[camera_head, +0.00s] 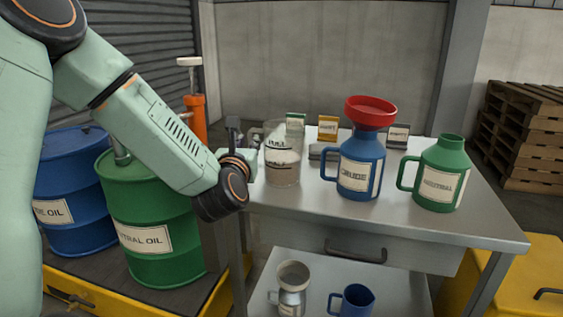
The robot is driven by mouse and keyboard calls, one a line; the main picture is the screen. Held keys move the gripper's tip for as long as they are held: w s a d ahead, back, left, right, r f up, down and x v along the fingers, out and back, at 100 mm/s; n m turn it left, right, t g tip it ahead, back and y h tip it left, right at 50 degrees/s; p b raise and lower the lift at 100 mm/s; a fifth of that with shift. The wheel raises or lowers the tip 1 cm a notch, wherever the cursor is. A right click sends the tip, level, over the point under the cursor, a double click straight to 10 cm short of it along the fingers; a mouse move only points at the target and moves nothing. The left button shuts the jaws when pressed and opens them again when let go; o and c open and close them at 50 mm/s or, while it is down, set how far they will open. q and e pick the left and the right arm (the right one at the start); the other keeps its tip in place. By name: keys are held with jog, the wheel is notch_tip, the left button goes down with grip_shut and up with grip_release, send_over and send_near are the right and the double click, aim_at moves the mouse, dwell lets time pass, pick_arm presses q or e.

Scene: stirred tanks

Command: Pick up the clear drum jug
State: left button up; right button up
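The clear drum jug (283,172) stands upright on the metal cart top, near its left end. It is see-through, with dark markings on its side. My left arm comes down from the upper left, and my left gripper (246,146) is at the left side of the clear jug. The gripper is small in the picture and partly hidden by my own wrist, so I cannot see whether its fingers are apart or touch the jug. My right gripper is not in view.
Right of the clear jug stand a blue jug (361,166) with a red funnel (370,112) and a green jug (439,178). Small boxes (328,127) stand behind. A green drum (150,215) and a blue drum (72,185) are at left. The cart's front right top is clear.

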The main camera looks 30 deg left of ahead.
aim_at(249, 139)
pick_arm(q)
jog(key=shift+x, duration=1.55)
grip_shut()
